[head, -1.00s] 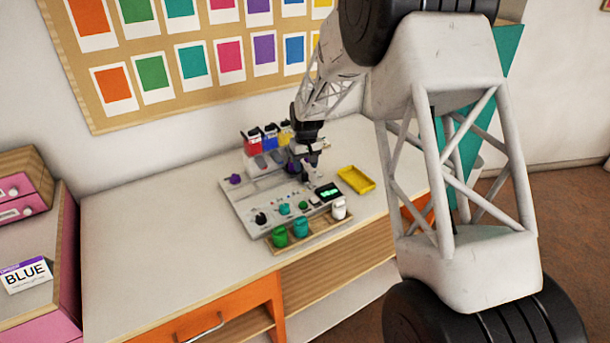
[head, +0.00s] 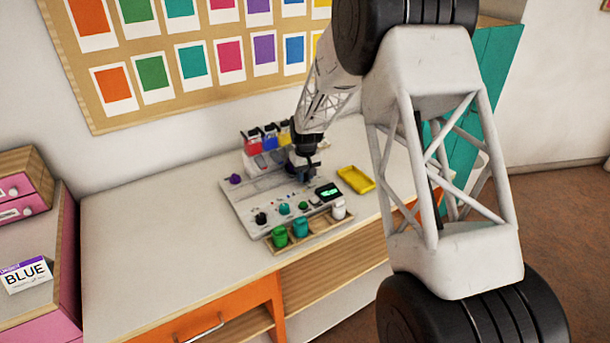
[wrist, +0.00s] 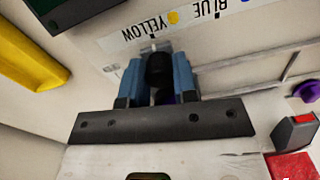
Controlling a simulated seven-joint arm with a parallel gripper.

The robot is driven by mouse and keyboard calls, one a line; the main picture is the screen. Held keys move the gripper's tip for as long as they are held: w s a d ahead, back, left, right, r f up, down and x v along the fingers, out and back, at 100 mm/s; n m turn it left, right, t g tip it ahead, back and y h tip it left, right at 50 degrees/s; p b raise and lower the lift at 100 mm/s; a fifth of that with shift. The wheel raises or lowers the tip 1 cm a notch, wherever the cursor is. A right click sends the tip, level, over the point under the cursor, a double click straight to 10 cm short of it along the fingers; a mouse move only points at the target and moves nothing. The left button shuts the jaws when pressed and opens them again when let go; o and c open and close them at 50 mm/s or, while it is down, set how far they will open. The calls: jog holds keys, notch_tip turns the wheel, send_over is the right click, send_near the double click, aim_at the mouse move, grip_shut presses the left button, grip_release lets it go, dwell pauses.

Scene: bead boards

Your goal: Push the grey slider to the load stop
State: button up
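My gripper (head: 304,176) is low over the grey bead board (head: 254,219), near the right end of its back part. In the wrist view its two blue-padded fingers (wrist: 157,82) stand apart with a dark, round-topped piece (wrist: 159,68) between them. I cannot tell whether they press on it, or whether it is the grey slider's handle. A bit of purple shows beneath it. A long rail (wrist: 272,72) runs along the board in the wrist view. The load stop is not clearly identifiable.
A purple knob (head: 235,179) is at the board's left end. Red, blue and yellow bead bins (head: 252,142) stand behind. A yellow tray (head: 356,179) lies right of the board. Green, teal and white jars (head: 300,227) stand in front. The table's left side is clear.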

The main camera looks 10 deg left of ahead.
grip_shut()
jog(key=s+a, duration=1.5)
jog(key=o, duration=0.6)
grip_release()
jog(key=shift+r, duration=0.1)
jog(key=shift+r, duration=3.85)
